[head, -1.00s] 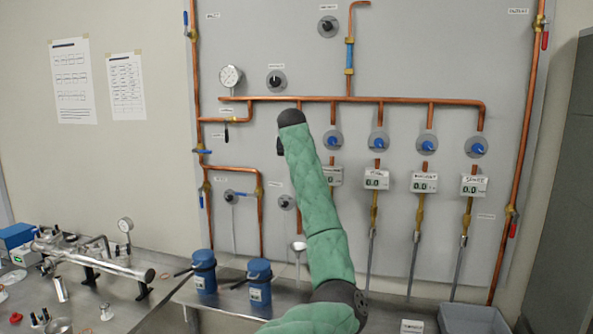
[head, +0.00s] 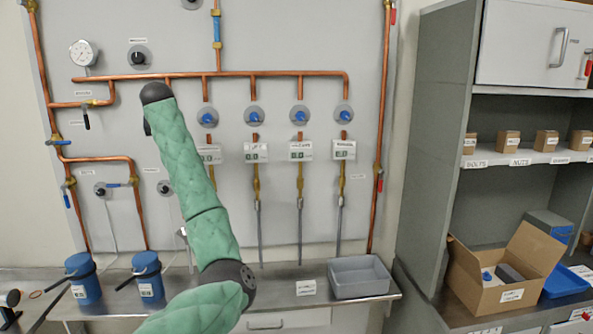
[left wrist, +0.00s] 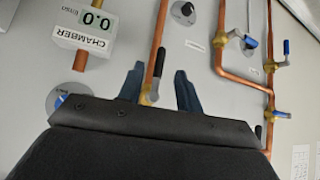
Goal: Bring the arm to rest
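My left arm (head: 187,160), in a green quilted sleeve, rises from the bottom of the head view and leans up and left before the grey panel. Its black upper end (head: 157,93) overlaps the copper manifold pipe in the picture; the gripper there is almost wholly hidden. In the left wrist view my left gripper (left wrist: 157,82) has its two dark fingers spread apart. No grip on anything shows. My right gripper is not in view.
A steel bench (head: 225,292) below the panel holds two blue lidded buckets (head: 82,278) (head: 148,277) and a grey bin (head: 358,277). A grey shelf unit (head: 425,150) at right holds small boxes and an open carton (head: 505,269). Valves and readouts crowd the panel.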

